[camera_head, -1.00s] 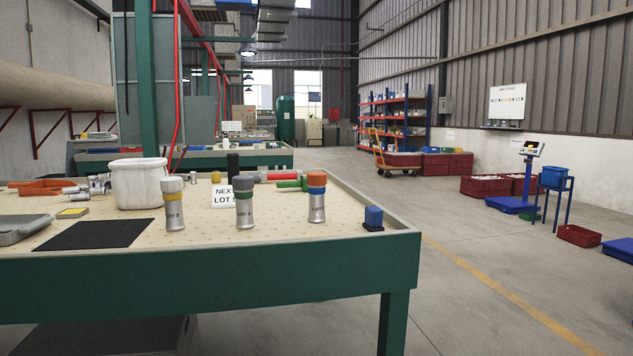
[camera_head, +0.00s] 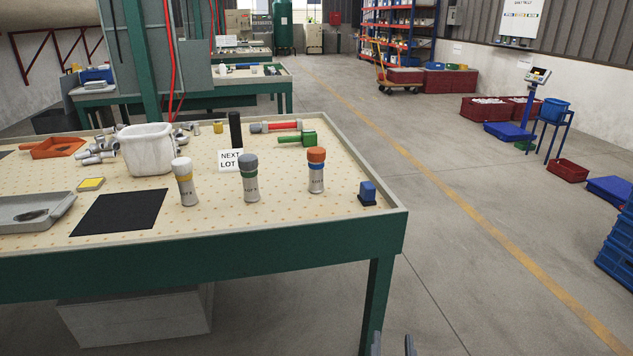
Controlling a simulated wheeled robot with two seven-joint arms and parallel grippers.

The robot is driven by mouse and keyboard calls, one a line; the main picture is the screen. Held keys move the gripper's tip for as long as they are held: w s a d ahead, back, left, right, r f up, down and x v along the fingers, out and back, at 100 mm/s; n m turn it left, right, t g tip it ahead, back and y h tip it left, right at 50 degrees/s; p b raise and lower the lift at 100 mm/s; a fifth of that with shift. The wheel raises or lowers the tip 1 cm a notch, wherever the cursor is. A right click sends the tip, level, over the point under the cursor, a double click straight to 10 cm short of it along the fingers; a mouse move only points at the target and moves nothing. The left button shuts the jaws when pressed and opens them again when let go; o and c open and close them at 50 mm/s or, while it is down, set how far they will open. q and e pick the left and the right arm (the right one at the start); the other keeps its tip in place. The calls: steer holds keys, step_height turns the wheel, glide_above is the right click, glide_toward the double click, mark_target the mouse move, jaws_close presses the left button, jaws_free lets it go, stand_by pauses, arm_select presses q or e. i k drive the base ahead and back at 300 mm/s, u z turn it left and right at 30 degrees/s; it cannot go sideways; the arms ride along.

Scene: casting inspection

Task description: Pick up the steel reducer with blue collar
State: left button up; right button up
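The steel reducer with blue collar (camera_head: 316,177) stands upright on the pegboard-topped table (camera_head: 270,215), toward its right side. It has an orange cap above a blue band. My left gripper is out of view.
A small blue block on a dark base (camera_head: 368,193) stands right of the blue-collar reducer. A "NEXT LOT" sign (camera_head: 230,160), a black cylinder (camera_head: 235,129) and red and green tools are behind. A white bucket (camera_head: 148,150) and black mat (camera_head: 120,212) are left.

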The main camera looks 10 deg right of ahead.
mark_target(315, 170)
steer(key=z, duration=1.45)
steer(key=i, duration=1.7)
steer(key=u, duration=1.95)
steer(key=i, duration=0.5)
steer(key=u, duration=0.75)
